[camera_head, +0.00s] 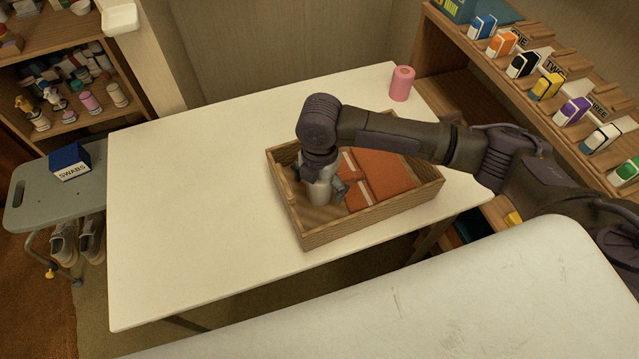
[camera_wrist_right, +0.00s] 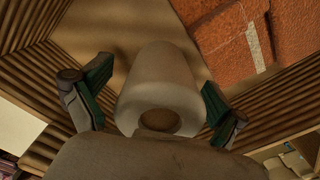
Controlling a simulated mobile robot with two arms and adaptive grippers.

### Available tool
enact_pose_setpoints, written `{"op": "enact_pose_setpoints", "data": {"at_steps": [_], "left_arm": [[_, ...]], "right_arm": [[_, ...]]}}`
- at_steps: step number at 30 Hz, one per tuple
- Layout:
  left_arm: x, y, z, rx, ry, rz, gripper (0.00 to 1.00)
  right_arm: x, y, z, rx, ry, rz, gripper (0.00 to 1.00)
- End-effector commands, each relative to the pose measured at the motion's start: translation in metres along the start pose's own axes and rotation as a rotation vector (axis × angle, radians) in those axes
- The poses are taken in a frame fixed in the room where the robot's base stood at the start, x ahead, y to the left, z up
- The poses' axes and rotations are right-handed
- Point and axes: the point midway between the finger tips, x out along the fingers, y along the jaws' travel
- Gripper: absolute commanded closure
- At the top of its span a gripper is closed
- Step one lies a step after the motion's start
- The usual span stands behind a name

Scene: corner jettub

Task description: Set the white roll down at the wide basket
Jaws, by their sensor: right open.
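The white roll (camera_head: 319,192) stands inside the wide basket (camera_head: 350,228), in its left part beside the folded cloths. The basket is a ribbed wooden tray on the white table. My right gripper (camera_head: 325,183) reaches down into the basket over the roll and hides its top. In the right wrist view the roll (camera_wrist_right: 158,75) shows its end hole and lies between the open fingers of my right gripper (camera_wrist_right: 157,92). A gap shows at the left finger; contact at the right finger is hard to tell. My left gripper is out of view.
Folded orange cloths (camera_head: 385,173) fill the basket's right part. A pink roll (camera_head: 401,84) stands at the table's far corner. A shelf with coloured boxes (camera_head: 545,86) is at the right. The table's left side (camera_head: 190,200) is clear.

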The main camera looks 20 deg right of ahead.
Motion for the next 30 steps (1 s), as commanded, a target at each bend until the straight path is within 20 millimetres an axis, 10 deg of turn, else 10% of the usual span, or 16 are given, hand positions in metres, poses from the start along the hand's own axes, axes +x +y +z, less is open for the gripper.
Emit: {"op": "enact_pose_setpoints", "data": {"at_steps": [18,30], "left_arm": [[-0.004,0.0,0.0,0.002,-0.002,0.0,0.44],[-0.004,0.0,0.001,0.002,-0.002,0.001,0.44]], "right_arm": [[-0.106,0.001,0.0,0.0,-0.001,0.003,0.03],[-0.12,0.0,0.0,0.001,0.0,0.0,0.03]]}}
